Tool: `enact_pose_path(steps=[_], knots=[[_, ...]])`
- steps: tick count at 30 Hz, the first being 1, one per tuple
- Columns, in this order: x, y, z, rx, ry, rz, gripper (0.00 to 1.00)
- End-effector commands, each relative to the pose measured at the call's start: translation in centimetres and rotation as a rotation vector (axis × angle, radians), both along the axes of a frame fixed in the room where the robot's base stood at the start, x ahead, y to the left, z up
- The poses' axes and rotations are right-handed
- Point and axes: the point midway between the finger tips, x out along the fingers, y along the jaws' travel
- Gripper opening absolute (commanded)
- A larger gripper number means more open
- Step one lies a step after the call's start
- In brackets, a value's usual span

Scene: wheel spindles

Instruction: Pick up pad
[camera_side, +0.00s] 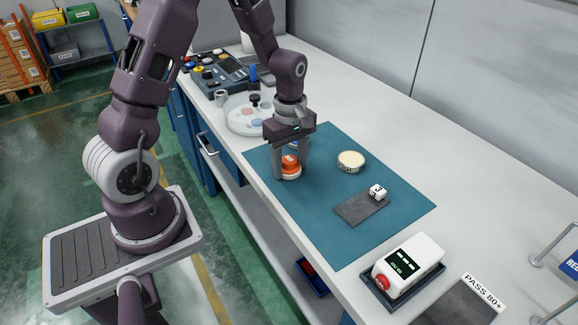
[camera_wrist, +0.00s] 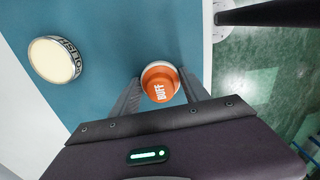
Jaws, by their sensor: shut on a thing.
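An orange pad (camera_side: 291,164) marked "BUFF" sits between the fingers of my gripper (camera_side: 290,172) on the teal mat (camera_side: 330,235). In the wrist view the orange pad (camera_wrist: 160,84) shows between the fingertips of my gripper (camera_wrist: 160,92), which is shut on it. The pad is low, at or close to the mat; I cannot tell whether it touches. A cream-topped round pad (camera_side: 351,161) with lettering on its side lies apart to the right on the mat. It also shows at the left of the wrist view (camera_wrist: 55,60).
A dark grey plate (camera_side: 360,209) with a white block (camera_side: 377,192) numbered 3 lies on the mat. A white device (camera_side: 408,264) with a red button stands at the front right. A round pale tray (camera_side: 243,117) and a control panel (camera_side: 214,76) are behind. The mat's front is clear.

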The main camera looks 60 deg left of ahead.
Motion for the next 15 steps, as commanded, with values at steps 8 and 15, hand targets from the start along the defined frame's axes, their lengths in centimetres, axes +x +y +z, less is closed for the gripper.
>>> enact_pose_path(steps=[8,15], knots=[[0.1,0.0,2.1,0.002,-0.005,-0.001,0.14],[0.1,0.0,8.1,0.001,-0.005,-0.001,0.14]])
